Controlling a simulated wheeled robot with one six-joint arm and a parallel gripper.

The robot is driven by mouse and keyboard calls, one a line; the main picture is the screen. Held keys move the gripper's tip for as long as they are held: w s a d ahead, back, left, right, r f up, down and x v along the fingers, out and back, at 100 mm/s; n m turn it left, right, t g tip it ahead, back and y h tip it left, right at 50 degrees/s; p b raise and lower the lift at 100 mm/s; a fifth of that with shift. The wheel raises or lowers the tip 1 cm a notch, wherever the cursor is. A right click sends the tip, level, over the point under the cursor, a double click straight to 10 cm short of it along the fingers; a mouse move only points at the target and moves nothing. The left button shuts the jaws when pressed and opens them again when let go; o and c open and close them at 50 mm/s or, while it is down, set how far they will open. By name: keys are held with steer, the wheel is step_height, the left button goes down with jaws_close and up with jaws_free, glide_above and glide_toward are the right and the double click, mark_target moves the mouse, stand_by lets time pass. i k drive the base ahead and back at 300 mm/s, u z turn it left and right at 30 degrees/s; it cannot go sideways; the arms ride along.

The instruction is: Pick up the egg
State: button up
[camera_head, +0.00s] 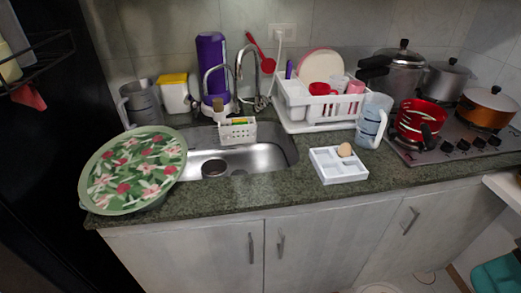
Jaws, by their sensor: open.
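A light brown egg (345,149) sits at the back right part of a small white tray (338,177) with several square compartments. It seems to rest in the back right compartment, and its top stands above the rim. The tray lies on the green-black stone counter (245,205), right of the sink and near the front edge. My gripper is not in view.
A clear measuring jug (371,120) stands close behind and right of the egg. A white dish rack (315,108) is behind it. A red pot (420,120) and other pots stand on the stove (455,145) at right. The sink (235,160) and a large flowered bowl (133,170) are left.

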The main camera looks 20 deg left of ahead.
mark_target(344, 151)
steer(key=u, duration=0.75)
steer(key=i, duration=1)
